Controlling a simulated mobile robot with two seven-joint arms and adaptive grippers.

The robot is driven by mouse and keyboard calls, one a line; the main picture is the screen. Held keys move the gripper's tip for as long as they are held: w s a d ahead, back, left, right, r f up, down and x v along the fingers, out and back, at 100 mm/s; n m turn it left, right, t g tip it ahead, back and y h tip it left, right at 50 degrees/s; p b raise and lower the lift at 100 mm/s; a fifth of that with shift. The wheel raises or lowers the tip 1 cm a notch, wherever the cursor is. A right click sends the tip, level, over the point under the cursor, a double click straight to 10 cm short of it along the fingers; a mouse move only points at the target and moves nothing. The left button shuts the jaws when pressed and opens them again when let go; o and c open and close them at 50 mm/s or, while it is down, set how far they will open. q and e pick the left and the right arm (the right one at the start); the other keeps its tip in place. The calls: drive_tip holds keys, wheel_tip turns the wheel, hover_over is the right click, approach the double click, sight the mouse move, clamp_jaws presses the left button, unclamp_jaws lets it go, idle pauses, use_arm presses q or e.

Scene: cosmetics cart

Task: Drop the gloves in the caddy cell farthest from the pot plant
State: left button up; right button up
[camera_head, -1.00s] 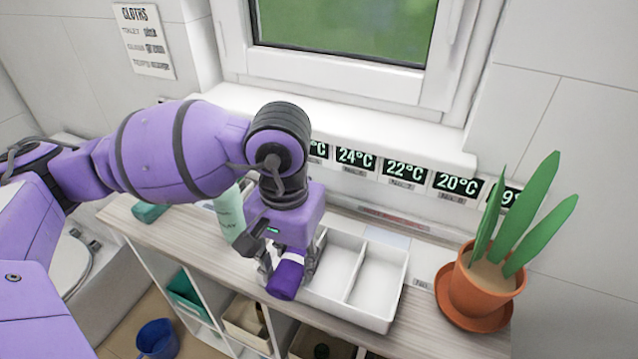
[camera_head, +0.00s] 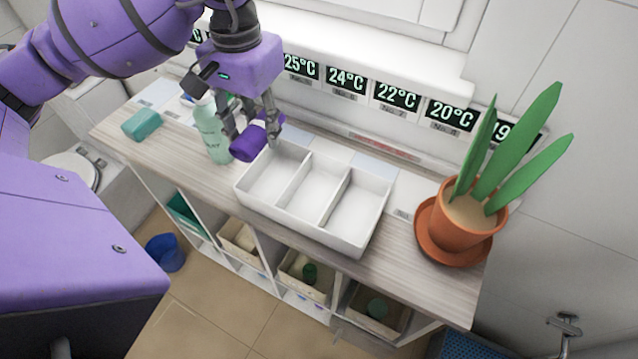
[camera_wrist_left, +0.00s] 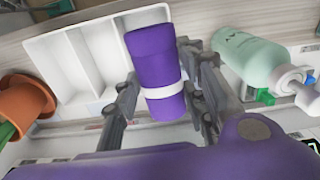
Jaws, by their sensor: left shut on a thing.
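The gloves (camera_head: 247,143) are a rolled purple bundle with a white band. My left gripper (camera_head: 250,130) is shut on them and holds them above the back-left corner of the white caddy (camera_head: 300,227). The caddy has three cells in a row, and they look empty. The left cell (camera_head: 272,176) is farthest from the pot plant (camera_head: 466,214), a terracotta pot with green leaves to the right. In the left wrist view the gloves (camera_wrist_left: 155,68) sit between the fingers, with the caddy (camera_wrist_left: 50,42) beyond on the left. My right gripper is not in view.
A pale green bottle (camera_head: 212,133) stands close to the left of the gloves and gripper. A teal block (camera_head: 142,124) lies farther left on the wooden top. Temperature displays (camera_head: 345,80) line the wall behind. Open shelves with bins (camera_head: 303,278) are below.

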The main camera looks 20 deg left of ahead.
use_arm(q)
wheel_tip(320, 180, down, 2)
drive_tip(key=shift+f, duration=0.1)
drive_tip(key=shift+f+b, duration=0.15)
drive_tip(key=shift+b, duration=0.15)
drive_tip(key=o, duration=1.2)
drive_tip(key=shift+o, duration=0.2)
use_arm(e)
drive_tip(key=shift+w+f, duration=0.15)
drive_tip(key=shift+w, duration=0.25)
use_arm(q)
wheel_tip(320, 180, up, 12)
drive_tip(key=shift+d+r, duration=0.1)
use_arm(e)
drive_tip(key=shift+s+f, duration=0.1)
